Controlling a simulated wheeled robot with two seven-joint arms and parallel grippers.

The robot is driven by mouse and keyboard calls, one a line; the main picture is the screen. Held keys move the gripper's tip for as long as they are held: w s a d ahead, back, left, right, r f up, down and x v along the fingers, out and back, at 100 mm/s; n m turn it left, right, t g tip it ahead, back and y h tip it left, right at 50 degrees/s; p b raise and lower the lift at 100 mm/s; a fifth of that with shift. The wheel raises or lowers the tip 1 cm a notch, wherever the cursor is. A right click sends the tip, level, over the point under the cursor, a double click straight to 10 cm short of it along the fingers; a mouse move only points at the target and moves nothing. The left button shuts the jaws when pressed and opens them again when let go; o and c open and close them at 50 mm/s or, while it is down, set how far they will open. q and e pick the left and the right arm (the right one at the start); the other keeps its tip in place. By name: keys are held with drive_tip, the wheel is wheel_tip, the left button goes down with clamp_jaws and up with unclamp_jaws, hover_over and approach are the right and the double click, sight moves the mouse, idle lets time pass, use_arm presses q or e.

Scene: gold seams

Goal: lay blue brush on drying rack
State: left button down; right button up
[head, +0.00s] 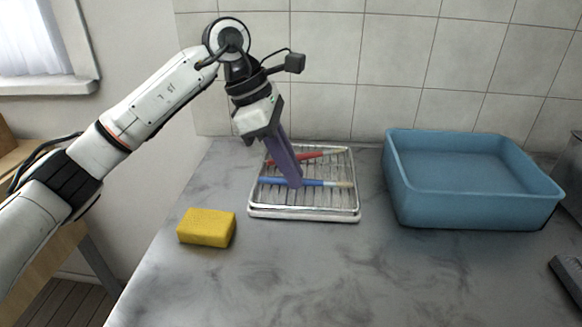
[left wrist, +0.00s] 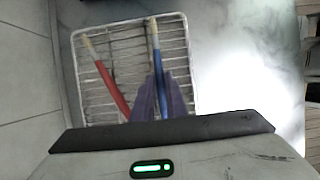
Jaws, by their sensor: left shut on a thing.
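The blue brush (head: 320,183) has a blue handle and a pale tip. It lies across the front part of the drying rack (head: 300,213), a white wire rack with a tray under it. My left gripper (head: 294,182) reaches down from above and is shut on the blue handle. In the left wrist view the blue brush (left wrist: 157,60) runs between the purple fingers (left wrist: 160,100), over the wires of the rack (left wrist: 188,70). I cannot tell whether the brush touches the wires. My right gripper is not in view.
A red brush (head: 318,157) lies on the rack behind the blue one; it also shows in the left wrist view (left wrist: 112,88). A yellow sponge (head: 206,228) sits left of the rack. A blue basin (head: 470,205) stands to the right. The front counter is clear.

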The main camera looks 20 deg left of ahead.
use_arm(q)
drive_tip(key=c, duration=1.8)
unclamp_jaws()
drive_tip(key=shift+o, duration=0.2)
drive_tip(key=p+v, duration=0.2)
drive_tip(key=v, duration=1)
drive_tip(key=shift+r, duration=0.1)
